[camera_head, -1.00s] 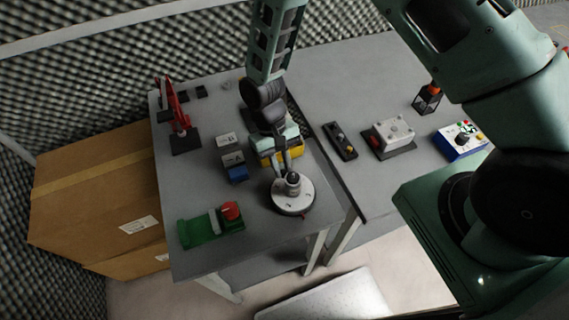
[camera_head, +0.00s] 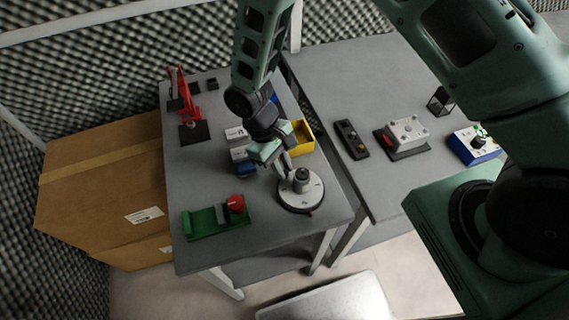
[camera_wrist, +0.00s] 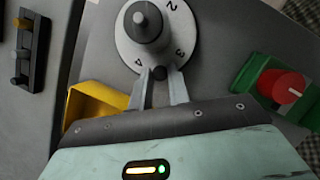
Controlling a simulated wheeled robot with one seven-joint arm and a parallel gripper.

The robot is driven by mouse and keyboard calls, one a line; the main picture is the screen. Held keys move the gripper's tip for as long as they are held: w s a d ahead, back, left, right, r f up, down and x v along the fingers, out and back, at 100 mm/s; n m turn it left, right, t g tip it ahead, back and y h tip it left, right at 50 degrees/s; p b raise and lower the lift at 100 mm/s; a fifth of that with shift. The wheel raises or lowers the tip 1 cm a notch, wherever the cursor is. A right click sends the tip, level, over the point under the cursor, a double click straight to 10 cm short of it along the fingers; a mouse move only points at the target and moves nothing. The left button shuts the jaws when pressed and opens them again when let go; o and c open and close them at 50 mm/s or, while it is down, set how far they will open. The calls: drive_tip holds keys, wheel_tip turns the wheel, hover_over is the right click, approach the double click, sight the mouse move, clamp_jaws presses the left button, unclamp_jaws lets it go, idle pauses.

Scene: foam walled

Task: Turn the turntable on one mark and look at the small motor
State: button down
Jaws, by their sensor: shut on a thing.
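The turntable (camera_head: 299,198) is a pale round disc on a dark base near the front right corner of the left table. The wrist view shows its rim numbers 2, 3 and 4 on the disc (camera_wrist: 182,28). A dark grey cylinder with a thin shaft, seemingly the small motor (camera_wrist: 146,22), stands upright on the disc; it also shows in the head view (camera_head: 302,178). My gripper (camera_wrist: 160,78) is shut on a small dark peg (camera_wrist: 159,72) at the disc's edge, between numbers 4 and 3. In the head view my gripper (camera_head: 285,165) is at the disc's far left side.
A yellow bin (camera_head: 301,138) stands close behind the gripper. A green fixture with a red knob (camera_head: 235,204) is left of the turntable. A red clamp-like stand (camera_head: 184,102) is farther back. The right table holds a grey box (camera_head: 407,131) and a blue box (camera_head: 474,146).

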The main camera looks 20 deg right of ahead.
drive_tip(key=shift+s+a+n, duration=0.15)
drive_tip(key=shift+a+n, duration=0.1)
drive_tip(key=shift+n, duration=0.35)
drive_tip(key=shift+s+a+n+h, duration=0.1)
drive_tip(key=shift+n+h, duration=0.2)
drive_tip(key=c, duration=1.3)
unclamp_jaws()
drive_tip(key=shift+c, duration=0.2)
drive_tip(key=b+v, duration=0.3)
drive_tip(key=v, duration=1.4)
drive_tip(key=shift+s+r+b, duration=0.3)
drive_tip(key=shift+r+b, duration=0.05)
drive_tip(key=s+d+r+t+y, duration=0.1)
drive_tip(key=s+d+r+y, duration=0.1)
drive_tip(key=s, duration=0.7)
drive_tip(key=s+d+r+m+t+y, duration=0.1)
drive_tip(key=s+d+r, duration=0.3)
drive_tip(key=s, duration=0.5)
drive_tip(key=shift+s+d+t+y, duration=0.4)
drive_tip(key=shift+t, duration=0.4)
